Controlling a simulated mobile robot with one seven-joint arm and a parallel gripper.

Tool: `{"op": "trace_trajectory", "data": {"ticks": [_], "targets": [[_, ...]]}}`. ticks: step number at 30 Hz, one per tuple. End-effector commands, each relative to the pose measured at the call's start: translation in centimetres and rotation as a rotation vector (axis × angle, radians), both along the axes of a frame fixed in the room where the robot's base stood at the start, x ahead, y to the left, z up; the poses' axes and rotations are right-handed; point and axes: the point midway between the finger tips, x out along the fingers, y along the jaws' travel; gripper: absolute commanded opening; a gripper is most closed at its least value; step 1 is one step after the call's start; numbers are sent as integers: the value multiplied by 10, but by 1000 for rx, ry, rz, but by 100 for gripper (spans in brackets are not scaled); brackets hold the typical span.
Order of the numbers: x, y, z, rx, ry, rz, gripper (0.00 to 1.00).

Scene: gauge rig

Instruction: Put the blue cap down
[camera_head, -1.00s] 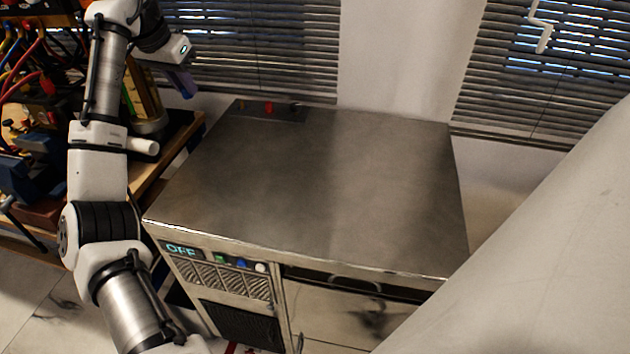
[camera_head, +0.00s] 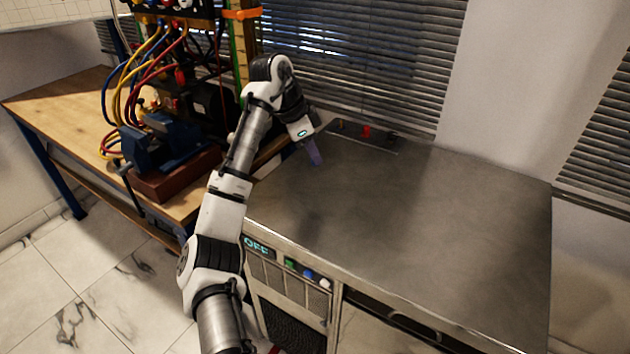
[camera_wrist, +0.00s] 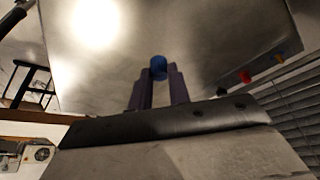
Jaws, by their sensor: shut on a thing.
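The blue cap (camera_wrist: 158,67) shows in the wrist view between the tips of my gripper (camera_wrist: 159,86), whose purple-grey fingers are shut on it. In the head view my gripper (camera_head: 314,154) points down over the back left part of the metal cabinet top (camera_head: 420,210). The cap cannot be made out in the head view. A faint dark shade lies on the metal below the fingers. The gap between cap and surface is hard to judge, but the fingers look raised above it.
A dark panel with red and yellow knobs (camera_head: 366,131) sits at the cabinet's back edge. At left, a wooden bench (camera_head: 62,92) carries a blue vise (camera_head: 165,142) and coloured hoses (camera_head: 150,75). Window blinds (camera_head: 400,60) stand behind. Most of the metal top is bare.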

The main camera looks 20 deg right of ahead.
Motion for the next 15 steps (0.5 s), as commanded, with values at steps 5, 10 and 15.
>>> {"op": "trace_trajectory", "data": {"ticks": [5, 10, 15], "targets": [[-1, 0, -36, -2, 2, 0, 0], [0, 0, -47, 1, -1, 0, 0], [0, 1, -65, 0, 2, 1, 0]]}}
